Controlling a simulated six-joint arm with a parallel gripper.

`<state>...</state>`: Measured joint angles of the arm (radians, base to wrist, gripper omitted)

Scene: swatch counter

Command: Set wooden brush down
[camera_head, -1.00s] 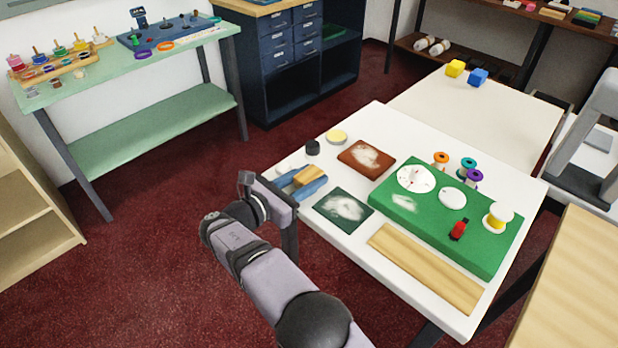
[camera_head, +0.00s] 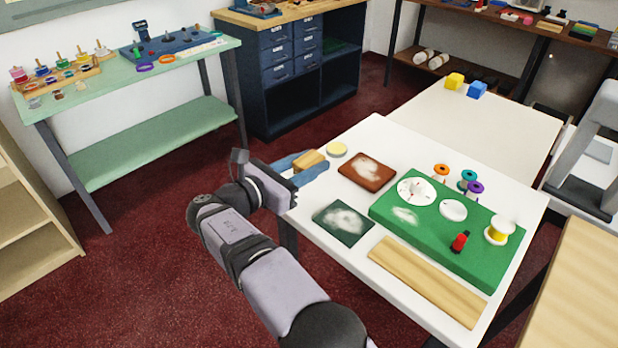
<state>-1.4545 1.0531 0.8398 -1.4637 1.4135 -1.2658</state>
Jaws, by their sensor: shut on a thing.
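My gripper (camera_head: 306,165), with blue fingers, is shut on the wooden brush (camera_head: 310,158), a small tan block. It holds the brush over the far left corner of the white table (camera_head: 350,258); the height above the top is hard to tell. The brush's underside is hidden. A brown swatch (camera_head: 353,178) with a white powdery patch lies right of the brush. A dark green swatch (camera_head: 332,232) with a similar patch lies nearer.
A wooden strip (camera_head: 428,281) lies at the table's front. Yellow and blue blocks (camera_head: 477,89) sit on the adjoining table.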

